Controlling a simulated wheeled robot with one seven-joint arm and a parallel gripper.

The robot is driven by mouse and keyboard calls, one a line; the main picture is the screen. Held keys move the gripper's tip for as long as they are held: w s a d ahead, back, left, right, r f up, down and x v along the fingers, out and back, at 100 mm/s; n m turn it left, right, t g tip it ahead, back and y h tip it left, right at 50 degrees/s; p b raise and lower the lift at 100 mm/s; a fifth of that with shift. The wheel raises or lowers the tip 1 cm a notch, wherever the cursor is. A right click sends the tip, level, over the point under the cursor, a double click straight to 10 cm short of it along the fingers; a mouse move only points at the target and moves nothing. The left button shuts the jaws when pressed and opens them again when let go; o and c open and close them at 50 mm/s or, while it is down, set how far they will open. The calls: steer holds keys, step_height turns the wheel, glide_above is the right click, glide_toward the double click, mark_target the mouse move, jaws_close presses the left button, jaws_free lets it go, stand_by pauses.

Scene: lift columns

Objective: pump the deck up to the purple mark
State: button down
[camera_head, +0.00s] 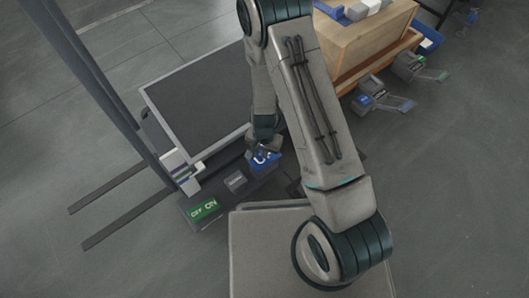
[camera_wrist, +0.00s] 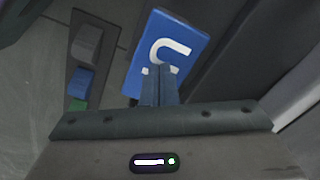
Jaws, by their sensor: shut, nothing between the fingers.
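The deck (camera_head: 205,95) is a dark panel with a pale rim, beside a tall dark mast (camera_head: 105,85) at the left. A white block (camera_head: 172,160) with small coloured bands, one purplish and one greenish, sits at the deck's near corner. Below it is a dark base with a green labelled plate (camera_head: 204,210), a grey block (camera_head: 235,181) and a blue pedal (camera_head: 265,162). My gripper (camera_wrist: 158,72) is shut and empty, its fingertips over the blue pedal (camera_wrist: 185,42) with its white curved symbol. I cannot tell whether they touch it. In the head view my arm partly hides the deck's right side.
Two dark fork bars (camera_head: 125,207) reach out low on the left. A wooden box (camera_head: 365,45) with blocks on top stands at the back right. The right floor is clear.

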steer(key=shift+f+b, duration=0.65)
steer(key=shift+f, duration=0.4)
step_height(320, 180, up, 6)
steer(key=p, duration=0.5)
steer(key=shift+r, duration=0.25)
steer(key=shift+f, duration=0.15)
steer(key=shift+f+b, duration=2.35)
steer(key=shift+f, duration=0.8)
step_height(320, 180, up, 7)
steer(key=p, duration=0.5)
steer(key=shift+f, duration=0.2)
steer(key=shift+f, duration=0.1)
